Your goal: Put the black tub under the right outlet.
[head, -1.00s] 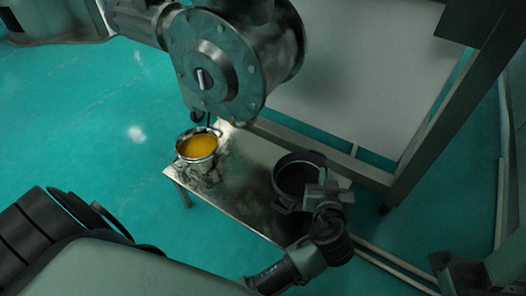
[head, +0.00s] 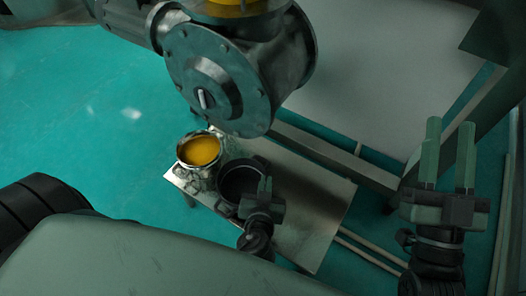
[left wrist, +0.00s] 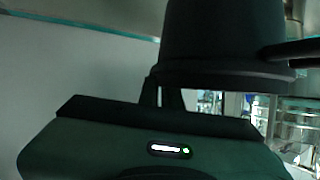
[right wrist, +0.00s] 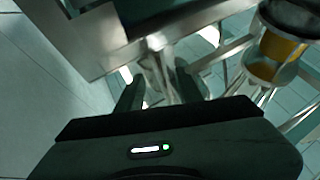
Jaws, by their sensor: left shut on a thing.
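The black tub (head: 228,176) is at the metal table, close beside the metal pot with yellow contents (head: 199,151). My left gripper (head: 264,190) is shut on the tub's near right side. I cannot tell whether the tub rests on the table or hangs just above it. In the left wrist view the tub (left wrist: 220,35) fills the upper right, by the fingers. A grey round-flanged outlet housing (head: 215,85) hangs above and behind the pot and tub; its lower opening is hidden. My right gripper (head: 448,160) is open and empty, fingers pointing up, at the right.
The metal table (head: 315,205) is bare to the right of the tub. A grey frame with a pale panel (head: 385,70) stands behind it. A yellow-banded container (right wrist: 275,55) shows in the right wrist view. Open teal floor (head: 90,110) lies to the left.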

